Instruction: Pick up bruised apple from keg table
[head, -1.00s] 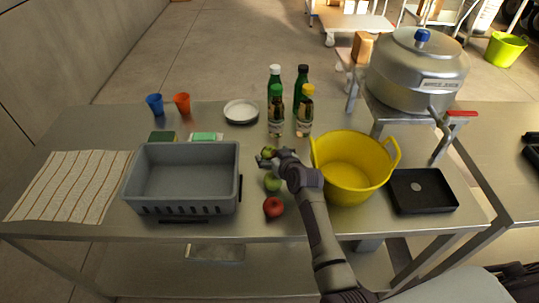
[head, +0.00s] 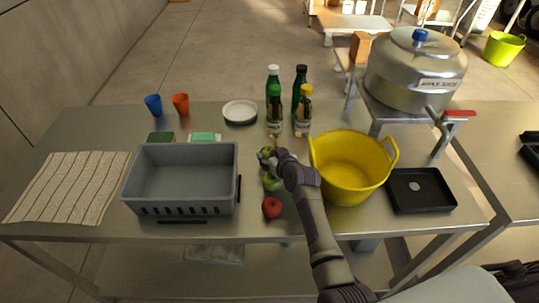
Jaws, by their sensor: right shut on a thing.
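Three apples are in a rough line on the steel table (head: 285,222), between the grey crate and the yellow tub. My right gripper (head: 267,157) is shut on the farthest one, a small green apple (head: 265,150), partly hidden by the fingers. Its bruise is too small to make out, and I cannot tell whether it touches the table. A second green apple (head: 271,184) lies just nearer, partly beside my wrist. A red apple (head: 271,208) lies nearest the front edge. My left gripper is out of view.
A grey crate (head: 180,208) stands left and a yellow tub (head: 345,190) right of the apples. Several bottles (head: 274,118) stand behind them, near a white plate (head: 240,112). A black tray (head: 421,190) and a large steel pot (head: 415,75) are at right.

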